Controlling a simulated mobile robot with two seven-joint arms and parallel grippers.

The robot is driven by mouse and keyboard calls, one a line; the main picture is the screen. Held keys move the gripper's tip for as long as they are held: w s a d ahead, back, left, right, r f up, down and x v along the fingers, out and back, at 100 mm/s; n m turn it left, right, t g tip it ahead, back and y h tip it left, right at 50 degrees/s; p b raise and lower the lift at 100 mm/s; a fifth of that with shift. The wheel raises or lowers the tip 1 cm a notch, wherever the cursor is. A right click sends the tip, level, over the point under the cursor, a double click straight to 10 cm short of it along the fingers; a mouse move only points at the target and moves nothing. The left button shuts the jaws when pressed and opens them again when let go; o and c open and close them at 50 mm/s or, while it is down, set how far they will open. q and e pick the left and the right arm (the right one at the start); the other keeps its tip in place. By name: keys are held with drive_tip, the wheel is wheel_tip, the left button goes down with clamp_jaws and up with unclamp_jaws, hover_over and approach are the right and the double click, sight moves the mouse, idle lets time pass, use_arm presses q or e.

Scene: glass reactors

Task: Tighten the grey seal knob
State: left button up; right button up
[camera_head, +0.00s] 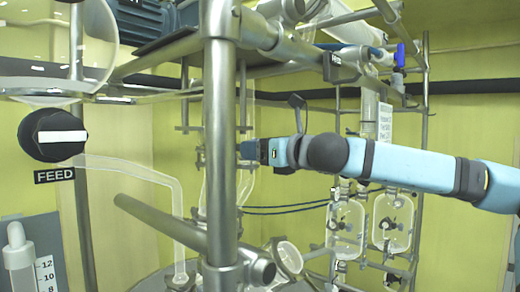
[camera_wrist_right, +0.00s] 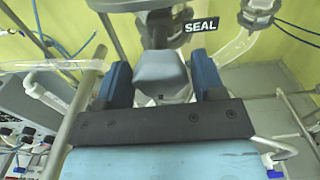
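The grey seal knob (camera_wrist_right: 160,75) is in the middle of the right wrist view, just below a black label reading SEAL (camera_wrist_right: 201,25). My right gripper (camera_wrist_right: 161,78) has its two blue fingers set wide apart, one on each side of the knob. Narrow gaps seem to show beside the knob, and I see no clear contact. In the head view the right gripper (camera_head: 248,150) reaches left, beside a thick upright metal pole. The knob cannot be made out there. My left gripper is not in view.
The upright metal pole (camera_head: 219,130) and a slanting bar (camera_head: 165,225) stand close left of my right gripper. A black FEED knob (camera_head: 52,135) is at the far left. Glass vessels (camera_head: 345,225) hang on the frame below my right arm.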

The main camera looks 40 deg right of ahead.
drive_tip(key=c, duration=0.6)
drive_tip(key=shift+m, duration=0.3)
